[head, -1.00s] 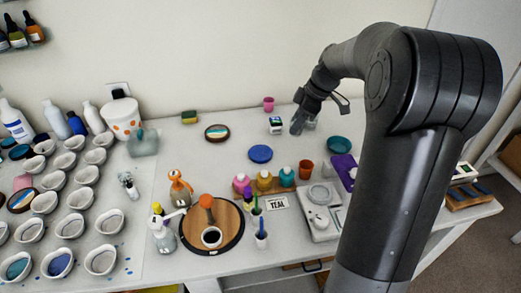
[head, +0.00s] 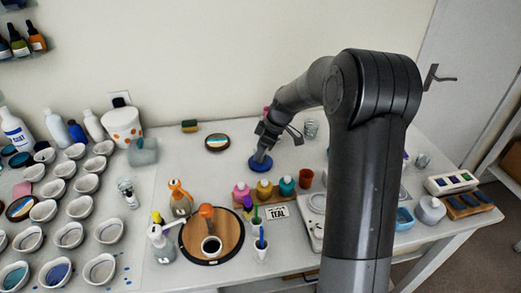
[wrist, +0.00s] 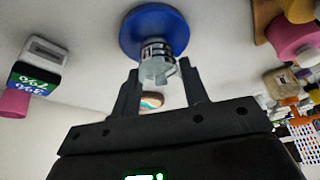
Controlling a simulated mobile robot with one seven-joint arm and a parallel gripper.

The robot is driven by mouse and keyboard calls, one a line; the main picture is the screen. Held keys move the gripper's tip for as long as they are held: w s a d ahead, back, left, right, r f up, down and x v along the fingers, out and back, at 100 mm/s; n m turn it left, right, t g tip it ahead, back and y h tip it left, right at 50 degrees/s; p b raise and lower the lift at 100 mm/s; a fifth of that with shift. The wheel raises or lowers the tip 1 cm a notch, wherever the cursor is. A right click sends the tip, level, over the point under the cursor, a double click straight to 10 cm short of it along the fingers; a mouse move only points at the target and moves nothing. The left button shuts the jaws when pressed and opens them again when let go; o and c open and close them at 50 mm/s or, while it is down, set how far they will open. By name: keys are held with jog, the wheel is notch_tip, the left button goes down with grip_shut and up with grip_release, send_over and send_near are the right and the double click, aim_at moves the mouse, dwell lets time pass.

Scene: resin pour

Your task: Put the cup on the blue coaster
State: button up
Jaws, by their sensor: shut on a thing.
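The blue coaster (head: 256,168) lies on the table behind the row of colour bottles, and it shows as a blue disc (wrist: 172,24) in the wrist view. My gripper (head: 262,152) is over the coaster. In the wrist view my gripper (wrist: 160,70) is shut on a small clear cup (wrist: 157,62) with dark markings, held between the fingertips. The cup overlaps the coaster's near edge in that view. I cannot tell whether its base touches the coaster. In the head view the cup is mostly hidden by the gripper.
Pink (head: 241,190), yellow (head: 264,189) and teal (head: 287,186) bottles stand close in front of the coaster. A brown cup (head: 305,178) is to the right. A round wooden-rimmed piece (head: 217,142) lies to the left, and a clear glass (head: 310,129) stands behind right.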

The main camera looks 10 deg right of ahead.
jog(key=shift+f, duration=0.25)
jog(key=o, duration=0.9)
jog(key=shift+o, duration=0.2)
jog(key=v, duration=1.2)
jog(key=s+a+r+m+h, duration=0.1)
jog(key=s+a+r+m, duration=0.1)
jog(key=s+r, duration=0.3)
jog(key=s+m+t+h, duration=0.3)
jog(key=s+m, duration=0.8)
jog(key=s, duration=1.7)
jog(key=shift+a+r+t, duration=0.25)
jog(key=shift+a+t, duration=0.1)
jog(key=shift+t, duration=0.05)
